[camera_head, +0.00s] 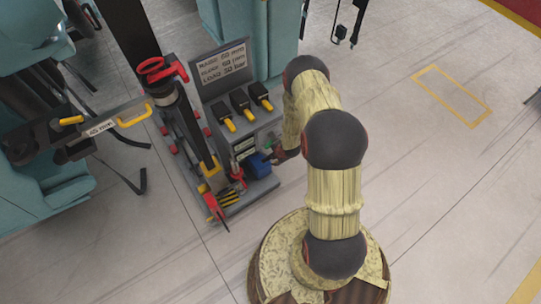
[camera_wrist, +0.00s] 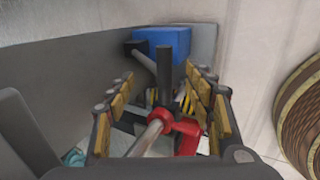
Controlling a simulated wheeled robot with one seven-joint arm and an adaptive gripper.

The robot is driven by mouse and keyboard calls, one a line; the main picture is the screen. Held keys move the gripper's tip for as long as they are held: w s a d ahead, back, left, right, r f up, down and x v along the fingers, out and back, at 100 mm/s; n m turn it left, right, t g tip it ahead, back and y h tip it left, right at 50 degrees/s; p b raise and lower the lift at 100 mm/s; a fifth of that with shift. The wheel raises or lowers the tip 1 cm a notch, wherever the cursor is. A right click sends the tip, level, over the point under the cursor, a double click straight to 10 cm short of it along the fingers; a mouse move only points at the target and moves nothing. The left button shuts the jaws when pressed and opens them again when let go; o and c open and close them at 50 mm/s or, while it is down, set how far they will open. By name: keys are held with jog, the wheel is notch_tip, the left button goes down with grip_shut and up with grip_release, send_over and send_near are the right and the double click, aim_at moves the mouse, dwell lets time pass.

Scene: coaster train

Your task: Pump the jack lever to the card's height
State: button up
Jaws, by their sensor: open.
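The grey card panel (camera_head: 222,64) stands at the back of the bench fixture in the head view, with three printed lines; the top one starts with "RAISE", its number too small to read surely. My gripper (camera_head: 282,156) is at the fixture's right side, mostly hidden by my arm. In the wrist view my gripper (camera_wrist: 162,95) is open, its padded fingers either side of a gap. A metal rod (camera_wrist: 150,138) with a red collar (camera_wrist: 187,132) shows low between the fingers. I cannot tell whether it is the jack lever, or whether the fingers touch it.
A blue block (camera_head: 258,166) is near my gripper; it also shows in the wrist view (camera_wrist: 165,41). Three black switches with yellow tips (camera_head: 240,101) sit below the card. A tagged bar with a yellow handle (camera_head: 134,115) extends left.

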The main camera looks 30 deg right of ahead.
jog(key=s, duration=1.1)
jog(key=shift+s+d+f, duration=0.15)
jog(key=shift+s+f, duration=0.1)
jog(key=shift+s, duration=0.05)
jog(key=shift+c, duration=0.4)
